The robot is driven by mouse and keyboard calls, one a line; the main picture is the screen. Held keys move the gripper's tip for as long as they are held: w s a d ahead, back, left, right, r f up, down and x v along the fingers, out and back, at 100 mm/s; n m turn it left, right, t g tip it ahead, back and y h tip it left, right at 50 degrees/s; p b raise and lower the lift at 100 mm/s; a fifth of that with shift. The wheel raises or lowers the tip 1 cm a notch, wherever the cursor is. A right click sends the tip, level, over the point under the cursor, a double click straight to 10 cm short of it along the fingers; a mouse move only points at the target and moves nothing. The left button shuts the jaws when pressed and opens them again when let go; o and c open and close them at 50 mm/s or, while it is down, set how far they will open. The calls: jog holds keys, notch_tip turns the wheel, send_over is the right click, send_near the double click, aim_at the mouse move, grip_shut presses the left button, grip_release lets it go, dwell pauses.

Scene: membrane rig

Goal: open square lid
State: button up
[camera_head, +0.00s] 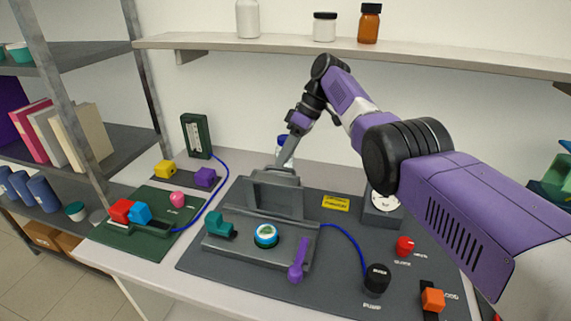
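The grey square lid (275,199) stands raised, tilted up at the back of the grey rig block (250,252). A round cell with a blue-green ring and a pale centre (266,235) shows on the block in front of it. My gripper (285,163) points down at the lid's upper edge, at or just behind it. Its fingertips are small and partly hidden, so I cannot tell whether they touch the lid or are open or shut. A teal clamp (219,226) sits at the block's left, and a purple lever (298,260) at its front right.
A dark gauge (384,211) stands right of the lid. A black pump knob (376,280), red knob (404,246) and orange block (433,299) are at the right. A green board (150,235) with coloured blocks lies left. A shelf (370,56) with bottles hangs above.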

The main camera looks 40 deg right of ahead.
notch_tip(320, 180, up, 17)
jog(key=p, duration=0.5)
jog(key=shift+r, duration=0.1)
dwell(0.4)
